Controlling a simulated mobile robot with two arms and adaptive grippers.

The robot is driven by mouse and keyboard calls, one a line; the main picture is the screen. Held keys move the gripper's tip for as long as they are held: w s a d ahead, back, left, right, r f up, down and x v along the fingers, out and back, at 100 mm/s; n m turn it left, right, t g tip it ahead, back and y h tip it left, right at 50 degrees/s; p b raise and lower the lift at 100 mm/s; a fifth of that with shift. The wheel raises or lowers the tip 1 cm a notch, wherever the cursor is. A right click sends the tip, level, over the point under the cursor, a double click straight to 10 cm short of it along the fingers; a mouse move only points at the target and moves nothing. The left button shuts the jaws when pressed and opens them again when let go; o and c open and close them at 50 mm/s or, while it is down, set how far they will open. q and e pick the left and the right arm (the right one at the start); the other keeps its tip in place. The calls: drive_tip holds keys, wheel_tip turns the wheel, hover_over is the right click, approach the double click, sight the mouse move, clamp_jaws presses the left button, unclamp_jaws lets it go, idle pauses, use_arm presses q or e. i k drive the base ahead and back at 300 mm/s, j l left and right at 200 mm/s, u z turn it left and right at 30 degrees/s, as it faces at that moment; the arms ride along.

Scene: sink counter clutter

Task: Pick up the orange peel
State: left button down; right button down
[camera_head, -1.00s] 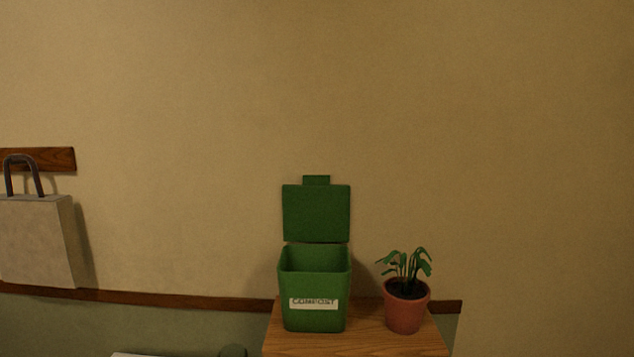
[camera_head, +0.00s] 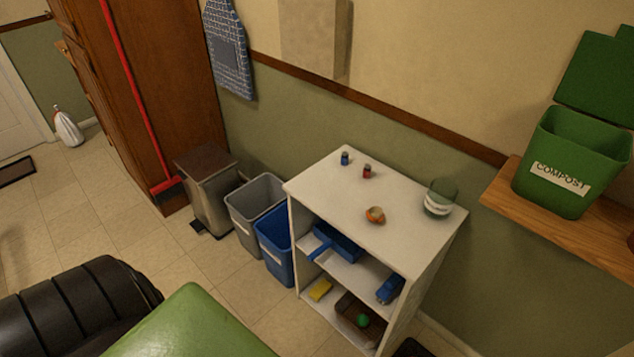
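The orange peel (camera_head: 375,215) appears as a small orange and pale curled piece on the white top of a low shelf unit (camera_head: 330,190), near the middle of that top. It lies to the left of a glass jar (camera_head: 440,198). Neither of my grippers shows in the head view, so whether they are open or shut is hidden. Nothing touches the peel.
Two small cans or batteries, one blue (camera_head: 345,158) and one red (camera_head: 367,171), stand near the back of the top. A green compost bin (camera_head: 560,190) with its lid raised stands on a wooden shelf (camera_head: 502,193) at right. Bins (camera_head: 254,200) stand left of the unit.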

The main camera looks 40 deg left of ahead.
sight(375, 214)
drive_tip(key=u, duration=0.75)
drive_tip(key=i+l+u, duration=0.15)
drive_tip(key=l+u, duration=0.2)
